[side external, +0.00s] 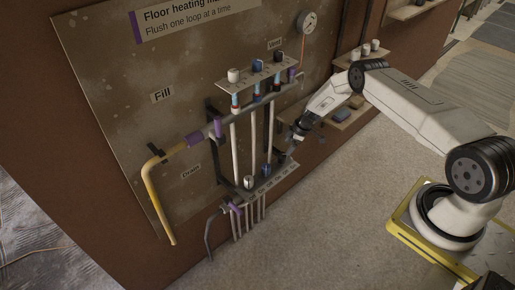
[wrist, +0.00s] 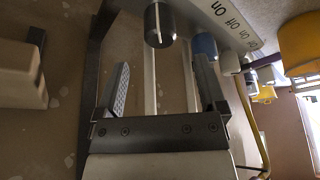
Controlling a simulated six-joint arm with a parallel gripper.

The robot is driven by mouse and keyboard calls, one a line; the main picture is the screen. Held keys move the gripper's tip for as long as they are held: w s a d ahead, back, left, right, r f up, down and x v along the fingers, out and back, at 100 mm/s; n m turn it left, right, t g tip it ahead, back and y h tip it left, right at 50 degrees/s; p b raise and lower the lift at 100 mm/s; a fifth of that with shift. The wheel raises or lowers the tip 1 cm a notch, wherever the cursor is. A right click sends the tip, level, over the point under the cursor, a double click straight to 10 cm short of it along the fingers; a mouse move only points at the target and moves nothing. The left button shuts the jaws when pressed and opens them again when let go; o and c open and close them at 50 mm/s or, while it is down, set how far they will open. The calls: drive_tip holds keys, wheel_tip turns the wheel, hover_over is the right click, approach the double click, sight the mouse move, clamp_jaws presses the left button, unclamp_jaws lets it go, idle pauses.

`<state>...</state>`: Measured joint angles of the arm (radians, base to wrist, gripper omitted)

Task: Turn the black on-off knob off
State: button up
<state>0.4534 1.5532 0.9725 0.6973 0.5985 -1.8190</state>
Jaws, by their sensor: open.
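The black knob (wrist: 158,24), with a white pointer line, is on a pale strip (wrist: 222,18) marked On and Off at the top of the wrist view. I cannot tell which mark its line points to. My gripper (wrist: 162,78) is open and empty, its fingers spread below the black knob and apart from it. A blue knob (wrist: 204,46) is close beyond the right fingertip. In the side view my gripper (side external: 296,138) is by the right end of the lower strip (side external: 268,184), where the black knob is hard to make out.
A white knob (side external: 249,182) stands at the left of the lower strip. Vertical pipes (side external: 234,135) rise to an upper shelf with white, blue and black caps. A yellow pipe (side external: 160,205) is at left. A wall shelf (side external: 345,118) is close behind my wrist.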

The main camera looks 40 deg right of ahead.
sight(282, 154)
drive_tip(key=shift+x, duration=3.25)
clamp_jaws()
drive_tip(key=shift+m, duration=0.4)
drive_tip(key=m, duration=0.2)
drive_tip(key=m+t+h, duration=0.1)
drive_tip(key=m, duration=0.1)
drive_tip(key=shift+h, duration=0.3)
drive_tip(key=shift+m+h, duration=0.7)
drive_tip(key=shift+m, duration=1.1)
drive_tip(key=shift+m+h, duration=0.4)
drive_tip(key=shift+m, duration=0.7)
